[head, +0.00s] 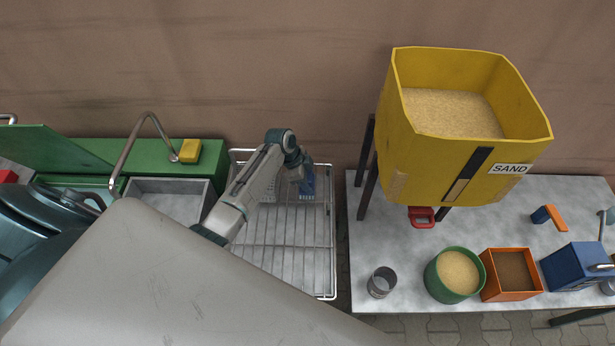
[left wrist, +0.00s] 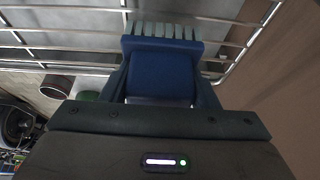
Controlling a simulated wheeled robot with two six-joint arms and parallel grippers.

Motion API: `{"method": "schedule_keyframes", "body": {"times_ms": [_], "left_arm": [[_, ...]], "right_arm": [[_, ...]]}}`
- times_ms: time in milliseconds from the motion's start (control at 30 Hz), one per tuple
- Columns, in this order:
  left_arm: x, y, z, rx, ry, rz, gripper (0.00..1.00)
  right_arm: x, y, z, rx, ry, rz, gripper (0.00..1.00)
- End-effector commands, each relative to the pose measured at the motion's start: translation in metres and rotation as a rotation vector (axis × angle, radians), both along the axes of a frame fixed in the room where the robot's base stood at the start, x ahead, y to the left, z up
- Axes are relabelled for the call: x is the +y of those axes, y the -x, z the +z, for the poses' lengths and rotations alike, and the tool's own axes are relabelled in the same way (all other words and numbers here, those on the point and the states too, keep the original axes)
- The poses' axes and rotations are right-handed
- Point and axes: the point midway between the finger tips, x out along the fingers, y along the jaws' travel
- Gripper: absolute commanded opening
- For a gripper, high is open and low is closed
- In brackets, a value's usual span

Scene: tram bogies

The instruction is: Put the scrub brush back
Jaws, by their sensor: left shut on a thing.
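The scrub brush (head: 308,186) is blue with pale bristles and is partly hidden by my left gripper (head: 302,172) in the head view. It is at the far right part of the wire rack (head: 285,255). In the left wrist view the blue brush body (left wrist: 162,76) sits between the two fingers of my left gripper (left wrist: 160,85), which is shut on it. The bristles (left wrist: 166,31) point away from the gripper, towards the rack's wires (left wrist: 60,47). I cannot tell whether they touch the wires. My right gripper is not in view.
A sink (head: 170,200) with a tap (head: 150,125) and a yellow block (head: 190,150) stand left of the rack. On the right, a grey table (head: 370,235) holds a yellow sand hopper (head: 425,165), a metal cup (head: 381,282), a green pot (head: 447,292) and an orange box (head: 510,296).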

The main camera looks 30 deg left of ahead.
Motion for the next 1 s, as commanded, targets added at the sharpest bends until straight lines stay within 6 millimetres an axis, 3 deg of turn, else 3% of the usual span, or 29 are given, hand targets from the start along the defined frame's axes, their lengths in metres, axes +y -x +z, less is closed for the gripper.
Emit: {"method": "schedule_keyframes", "body": {"times_ms": [267, 300, 400, 767, 1000], "left_arm": [[0.000, 0.000, -0.002, -0.001, 0.000, 0.000, 0.36], [0.000, 0.000, -0.002, -0.001, 0.000, 0.000, 0.58], [0.000, 0.000, -0.001, -0.001, 0.000, 0.000, 0.76], [0.001, 0.000, 0.002, -0.002, -0.001, 0.001, 0.76], [0.015, 0.006, 0.034, -0.005, -0.004, 0.000, 0.76]], "right_arm": [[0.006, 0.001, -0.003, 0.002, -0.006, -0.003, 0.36], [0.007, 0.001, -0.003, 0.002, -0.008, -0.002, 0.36], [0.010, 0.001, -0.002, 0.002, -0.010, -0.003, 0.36], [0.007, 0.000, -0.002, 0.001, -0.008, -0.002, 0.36], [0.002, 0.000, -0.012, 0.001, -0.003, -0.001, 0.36]]}}
